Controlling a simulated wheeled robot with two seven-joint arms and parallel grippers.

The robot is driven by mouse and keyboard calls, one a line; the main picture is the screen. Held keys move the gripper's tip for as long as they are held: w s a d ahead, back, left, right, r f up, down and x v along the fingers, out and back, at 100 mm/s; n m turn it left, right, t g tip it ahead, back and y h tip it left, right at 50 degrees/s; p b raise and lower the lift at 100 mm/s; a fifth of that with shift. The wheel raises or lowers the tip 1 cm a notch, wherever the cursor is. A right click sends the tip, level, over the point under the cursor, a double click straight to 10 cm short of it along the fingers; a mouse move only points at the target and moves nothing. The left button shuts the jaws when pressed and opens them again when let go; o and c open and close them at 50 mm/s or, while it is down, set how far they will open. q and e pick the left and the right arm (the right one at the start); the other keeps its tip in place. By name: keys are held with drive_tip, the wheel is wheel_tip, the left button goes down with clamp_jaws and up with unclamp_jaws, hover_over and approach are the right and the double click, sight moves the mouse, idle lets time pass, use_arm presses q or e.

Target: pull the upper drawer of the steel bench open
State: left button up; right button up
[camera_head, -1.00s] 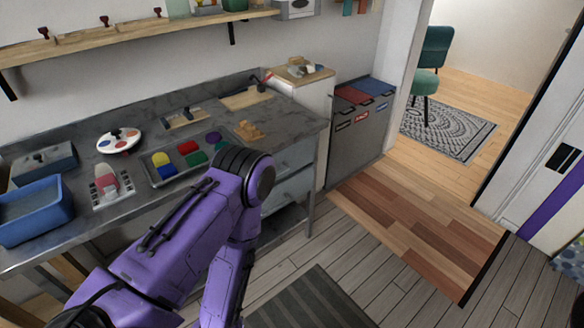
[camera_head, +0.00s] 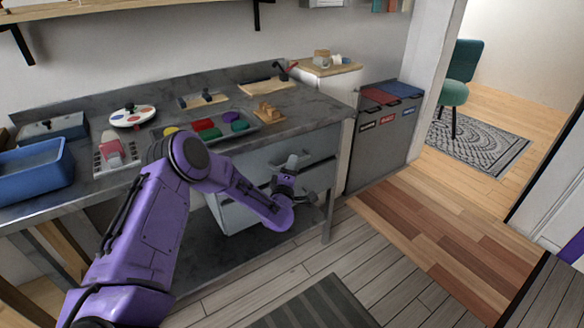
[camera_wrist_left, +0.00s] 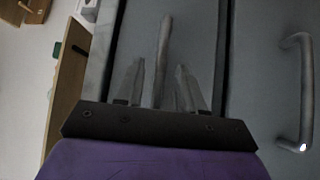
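The steel bench (camera_head: 338,112) has two grey drawers under the right part of its top. The upper drawer (camera_head: 262,160) looks closed. My left gripper (camera_head: 297,174) is at the drawer fronts and partly covers them. In the left wrist view, the upper drawer's bar handle (camera_wrist_left: 165,38) runs between the two fingers of my left gripper (camera_wrist_left: 159,85). The fingers are apart, with a gap showing on each side of the bar; I see no clear contact. The lower drawer's handle (camera_wrist_left: 303,95) is clear of the gripper at the right. My right gripper is not in view.
A blue bin (camera_head: 38,172), a tray of coloured pieces (camera_head: 262,133) and a paint palette (camera_head: 132,116) are on the bench top. A bench leg (camera_head: 333,195) stands right of the drawers. Grey sorting bins (camera_head: 378,150) stand further right. The floor in front is open, with a striped mat (camera_head: 318,306).

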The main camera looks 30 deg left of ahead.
use_arm(q)
drive_tip(key=shift+w+a, duration=0.15)
drive_tip(key=shift+w, duration=0.3)
clamp_jaws()
